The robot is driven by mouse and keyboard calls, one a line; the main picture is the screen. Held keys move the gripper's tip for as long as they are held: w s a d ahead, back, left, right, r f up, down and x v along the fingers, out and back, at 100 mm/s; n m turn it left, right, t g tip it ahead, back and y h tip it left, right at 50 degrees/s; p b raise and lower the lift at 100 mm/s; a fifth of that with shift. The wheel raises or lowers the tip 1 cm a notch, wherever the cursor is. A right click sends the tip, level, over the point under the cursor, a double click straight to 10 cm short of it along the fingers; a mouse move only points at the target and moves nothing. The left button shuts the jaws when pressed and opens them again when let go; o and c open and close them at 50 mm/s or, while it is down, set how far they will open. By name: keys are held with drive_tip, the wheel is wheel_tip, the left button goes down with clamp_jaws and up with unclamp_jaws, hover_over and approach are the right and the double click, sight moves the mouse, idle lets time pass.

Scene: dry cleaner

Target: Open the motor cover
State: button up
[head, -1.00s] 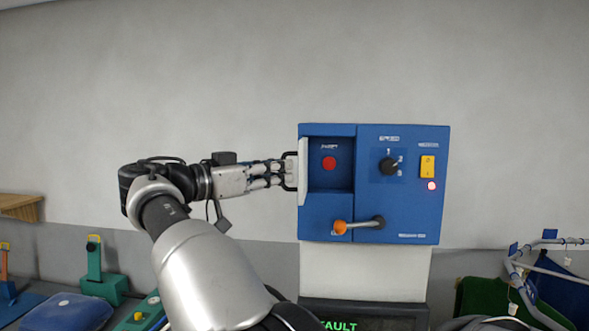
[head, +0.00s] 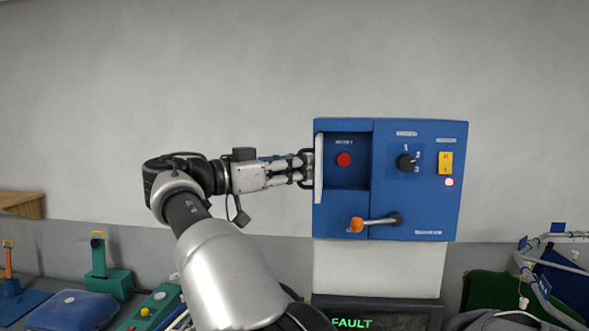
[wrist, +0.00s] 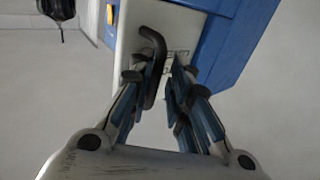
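The motor cover (head: 318,168) is a white panel at the left edge of a blue machine box (head: 415,215). It stands swung out, nearly edge-on in the head view, so the recess (head: 347,180) behind it shows with a red button (head: 344,159). In the wrist view the cover's white face (wrist: 130,30) carries a bent black handle (wrist: 158,75). My gripper (head: 303,168) is at the handle, left of the cover. In the wrist view its fingers (wrist: 164,66) are apart, with the handle between them near the left finger and a gap to the right finger.
A display (head: 352,323) below reads FAULT. Hangers (head: 545,260) stand right; a green-and-yellow device (head: 105,270) stands left.

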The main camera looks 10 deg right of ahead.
drive_tip(key=shift+o, duration=0.6)
drive_tip(key=shift+f, duration=0.1)
drive_tip(key=shift+o, duration=0.3)
drive_tip(key=shift+s+a, duration=0.2)
drive_tip(key=shift+a, duration=0.3)
drive_tip(key=v, duration=1.1)
drive_tip(key=shift+s+a, duration=0.3)
drive_tip(key=shift+s, duration=0.05)
